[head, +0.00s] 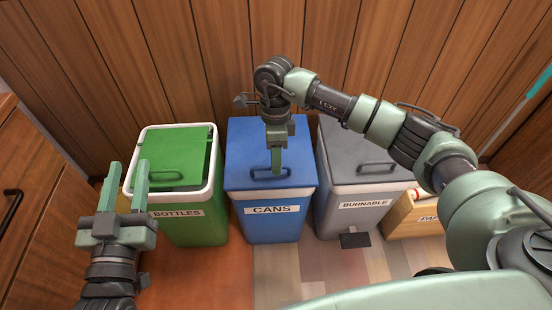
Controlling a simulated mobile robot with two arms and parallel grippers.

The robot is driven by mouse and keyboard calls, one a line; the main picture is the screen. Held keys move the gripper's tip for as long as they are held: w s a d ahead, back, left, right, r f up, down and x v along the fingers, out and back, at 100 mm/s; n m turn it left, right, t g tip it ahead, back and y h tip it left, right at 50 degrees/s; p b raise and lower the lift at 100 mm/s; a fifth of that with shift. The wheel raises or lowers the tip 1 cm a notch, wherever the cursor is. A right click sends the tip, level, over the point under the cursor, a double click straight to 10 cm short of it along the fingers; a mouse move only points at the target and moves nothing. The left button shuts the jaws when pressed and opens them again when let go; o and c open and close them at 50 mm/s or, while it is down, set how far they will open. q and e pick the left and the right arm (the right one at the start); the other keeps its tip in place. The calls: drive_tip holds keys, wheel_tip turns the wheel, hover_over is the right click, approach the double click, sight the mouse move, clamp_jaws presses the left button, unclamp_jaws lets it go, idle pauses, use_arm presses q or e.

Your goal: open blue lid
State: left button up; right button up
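The blue lid (247,148) lies flat and closed on the blue bin labelled CANS (268,228). Its dark bar handle (260,173) is near the front edge. My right gripper (277,173) reaches down over the lid from behind, with its fingertips at the handle. The fingers overlap in this view, so I cannot tell whether they are shut on the handle. My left gripper (129,166) is open and empty, low at the left, in front of the green bin's left side.
A green bin labelled BOTTLES (205,229) stands to the left. A grey bin labelled BURNABLE (328,208) and a wooden box (402,222) stand to the right. A plank wall (225,60) is close behind. A wooden cabinet (40,190) is at far left.

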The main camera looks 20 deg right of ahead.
clamp_jaws()
idle(1.3)
